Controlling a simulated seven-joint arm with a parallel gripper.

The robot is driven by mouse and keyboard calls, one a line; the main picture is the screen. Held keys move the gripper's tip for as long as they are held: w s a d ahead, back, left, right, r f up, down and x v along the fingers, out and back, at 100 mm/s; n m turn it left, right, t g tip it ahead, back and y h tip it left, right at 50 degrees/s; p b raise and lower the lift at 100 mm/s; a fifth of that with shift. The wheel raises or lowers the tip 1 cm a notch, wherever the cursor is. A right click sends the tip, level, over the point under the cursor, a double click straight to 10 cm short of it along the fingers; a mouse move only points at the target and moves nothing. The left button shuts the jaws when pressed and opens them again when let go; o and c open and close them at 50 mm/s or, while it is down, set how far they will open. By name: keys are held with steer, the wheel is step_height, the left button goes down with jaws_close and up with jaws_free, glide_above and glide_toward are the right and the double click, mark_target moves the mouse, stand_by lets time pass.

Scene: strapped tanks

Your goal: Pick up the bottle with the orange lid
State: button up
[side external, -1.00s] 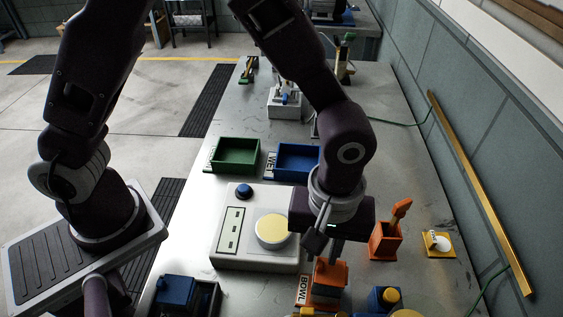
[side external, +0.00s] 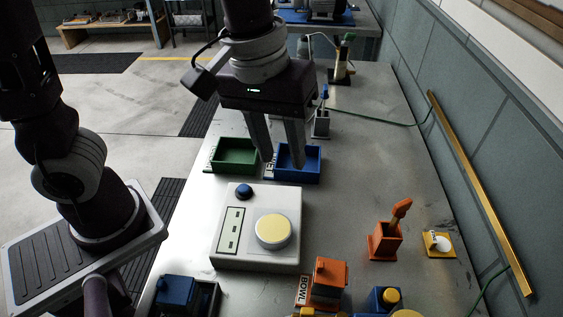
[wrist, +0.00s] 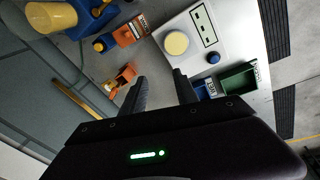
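No bottle with an orange lid can be made out clearly in either view. An orange lidded box (side external: 329,279) stands at the front, beside a "BOWL" label; it shows at the top of the wrist view (wrist: 128,34). An orange holder (side external: 384,242) with an orange-handled item stands to its right, also in the wrist view (wrist: 121,80). My gripper (side external: 283,162) is open with nothing between its fingers. It appears over the blue bin area in the side view, well away from the orange things. Its fingers (wrist: 160,83) show apart in the wrist view.
A white box with a yellow disc (side external: 272,232) and blue button stands mid-table. Green (side external: 236,151) and blue (side external: 311,177) bins are behind it. A yellow-based white item (side external: 438,243) lies at right. Blue items (side external: 176,291) crowd the front.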

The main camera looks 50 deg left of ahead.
steer(key=s+a+r+m+t, duration=0.3)
steer(key=s+a+r+m, duration=0.1)
steer(key=s+a, duration=0.5)
steer(key=a, duration=0.2)
steer(key=shift+a+m+t+y, duration=0.3)
steer(key=shift+y, duration=0.1)
steer(key=shift+o, duration=1.3)
steer(key=shift+s+a+f, duration=0.15)
steer(key=shift+s+a, duration=0.05)
steer(key=shift+s, duration=0.2)
steer(key=o, duration=0.5)
steer(key=shift+s, duration=0.1)
steer(key=shift+o, duration=0.2)
